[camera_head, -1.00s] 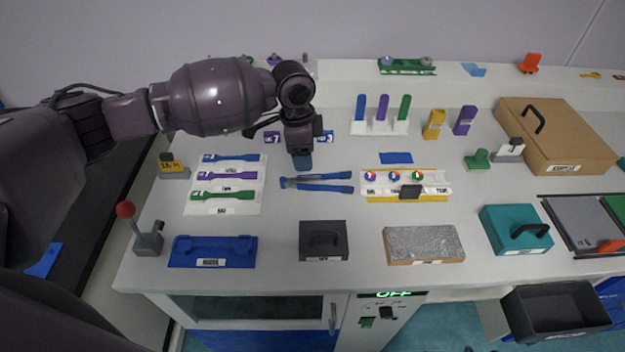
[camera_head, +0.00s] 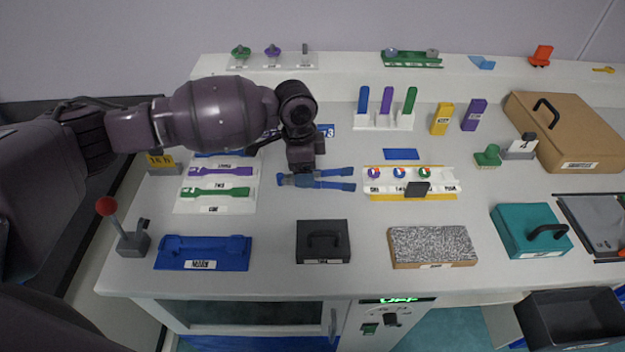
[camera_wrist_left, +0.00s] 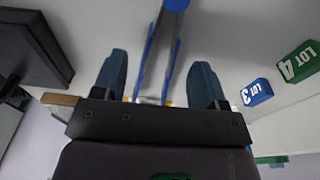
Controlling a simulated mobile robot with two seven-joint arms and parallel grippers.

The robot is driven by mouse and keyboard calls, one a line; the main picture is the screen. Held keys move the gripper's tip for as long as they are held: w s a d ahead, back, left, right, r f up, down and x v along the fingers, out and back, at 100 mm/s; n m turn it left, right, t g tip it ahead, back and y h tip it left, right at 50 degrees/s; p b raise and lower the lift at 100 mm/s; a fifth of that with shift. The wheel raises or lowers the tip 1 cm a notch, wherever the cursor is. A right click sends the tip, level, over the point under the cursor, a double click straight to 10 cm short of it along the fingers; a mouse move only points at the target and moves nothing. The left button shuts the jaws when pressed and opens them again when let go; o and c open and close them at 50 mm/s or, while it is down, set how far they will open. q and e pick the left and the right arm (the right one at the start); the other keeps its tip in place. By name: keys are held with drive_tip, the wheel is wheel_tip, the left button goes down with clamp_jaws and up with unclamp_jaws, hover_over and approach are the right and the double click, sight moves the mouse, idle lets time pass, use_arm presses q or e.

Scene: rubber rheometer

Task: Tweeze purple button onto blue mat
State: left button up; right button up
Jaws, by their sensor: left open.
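The blue tweezers (camera_head: 335,179) lie on the bench, their two arms spread toward the right. My left gripper (camera_head: 303,172) points down over their left, joined end. In the left wrist view my gripper (camera_wrist_left: 160,82) is open, with the tweezers (camera_wrist_left: 168,45) between its two fingers, not gripped. The purple button (camera_head: 374,174) is the leftmost of three round buttons on a white tray (camera_head: 446,182), right of the tweezers. The small flat blue mat (camera_head: 401,154) lies just behind that tray. My right gripper is not in view.
A dark grey box (camera_head: 323,248) and a speckled block (camera_head: 433,245) stand in front. A rack with blue, purple and green upright pieces (camera_head: 385,120) stands behind the mat. Left is a white tray of dumbbell strips (camera_head: 215,207). Bare bench lies around the tweezers.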

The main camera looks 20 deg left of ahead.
use_arm(q)
drive_tip(key=shift+d+f, duration=0.1)
drive_tip(key=shift+f, duration=1.05)
drive_tip(key=c, duration=0.7)
drive_tip(key=shift+r, duration=0.1)
